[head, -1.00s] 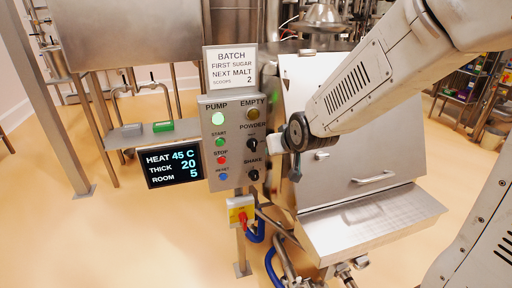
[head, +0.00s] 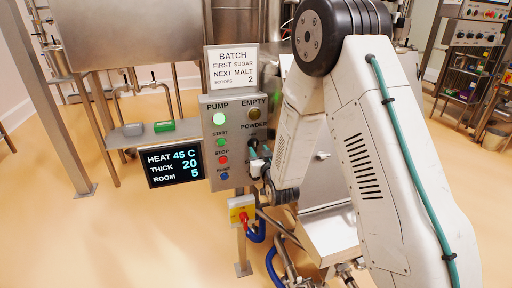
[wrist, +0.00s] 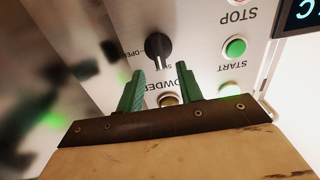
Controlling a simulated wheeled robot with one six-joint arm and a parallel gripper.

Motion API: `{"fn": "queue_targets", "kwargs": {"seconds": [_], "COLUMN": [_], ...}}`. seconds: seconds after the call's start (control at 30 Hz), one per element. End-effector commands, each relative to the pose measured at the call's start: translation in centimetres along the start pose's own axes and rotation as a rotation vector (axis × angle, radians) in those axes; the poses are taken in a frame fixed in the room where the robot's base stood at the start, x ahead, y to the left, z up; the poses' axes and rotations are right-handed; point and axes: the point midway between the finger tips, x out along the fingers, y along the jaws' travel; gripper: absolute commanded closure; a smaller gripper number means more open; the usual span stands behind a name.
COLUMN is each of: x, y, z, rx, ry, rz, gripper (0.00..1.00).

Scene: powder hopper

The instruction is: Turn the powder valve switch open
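The powder switch, a black knob (wrist: 158,47), shows in the wrist view on the grey control panel (wrist: 205,22), which appears upside down. An "OPEN" label is at its left in that view; a second label is mostly cut off by a finger. My gripper (wrist: 162,78) is open, its two green fingers apart. In the picture the knob lies just beyond and between the fingertips; I cannot tell whether they touch it.
The green start button (wrist: 235,47) is close to the right finger in the wrist view. The stop (head: 223,160) and reset (head: 224,176) buttons are left of my gripper. A red-and-yellow switch (head: 242,212) hangs below the panel. The steel hopper (head: 325,185) is behind my arm.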

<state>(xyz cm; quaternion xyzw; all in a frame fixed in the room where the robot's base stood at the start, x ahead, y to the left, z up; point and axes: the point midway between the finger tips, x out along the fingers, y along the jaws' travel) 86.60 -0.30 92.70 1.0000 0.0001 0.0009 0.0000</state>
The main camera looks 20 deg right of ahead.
Motion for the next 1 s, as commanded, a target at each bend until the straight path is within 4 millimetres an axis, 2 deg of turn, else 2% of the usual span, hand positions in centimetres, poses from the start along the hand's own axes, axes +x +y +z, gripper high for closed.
{"fn": "queue_targets", "kwargs": {"seconds": [0.1,0.2,0.37,0.57,0.6,0.7,0.73,1.0], "x": [1.9,3.0,3.8,3.9,3.9,3.9,3.9,3.8], "y": [0.0,0.0,0.1,0.1,0.1,0.0,0.0,0.1], "z": [0.0,0.0,0.0,0.0,0.0,0.0,0.0,0.0], "rx": [0.000,0.000,0.000,0.000,0.000,0.000,0.000,0.009], "ry": [0.000,0.000,-0.001,-0.002,-0.002,-0.002,-0.002,-0.002], "rz": [0.000,0.000,0.000,0.001,0.001,0.000,0.000,0.000], "gripper": [0.64,0.64,0.64,0.64,0.66,0.94,1.00,1.00]}}
